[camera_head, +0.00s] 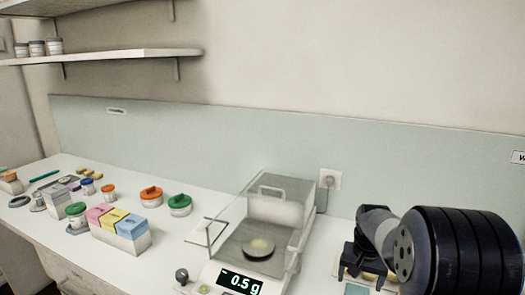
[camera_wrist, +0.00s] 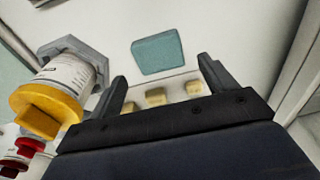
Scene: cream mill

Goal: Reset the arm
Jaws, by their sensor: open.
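My gripper (camera_wrist: 165,88) shows in the wrist view with its two dark fingers spread apart and nothing between them. Beyond the fingers lie a teal square pad (camera_wrist: 157,53) and several small yellow blocks (camera_wrist: 155,96) on a white surface. In the head view my arm reaches in at the right, and my gripper (camera_head: 362,262) points down over the counter, right of the scale. Its fingertips are hard to make out there.
A scale (camera_head: 225,278) reads 0.5 g, with a dish (camera_head: 259,249) of pale powder inside its clear shield. Coloured boxes (camera_head: 120,228) and lidded jars (camera_head: 180,205) stand left. In the wrist view, a yellow-capped jar (camera_wrist: 68,75) stands close left of the fingers, near a red-capped one (camera_wrist: 28,148).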

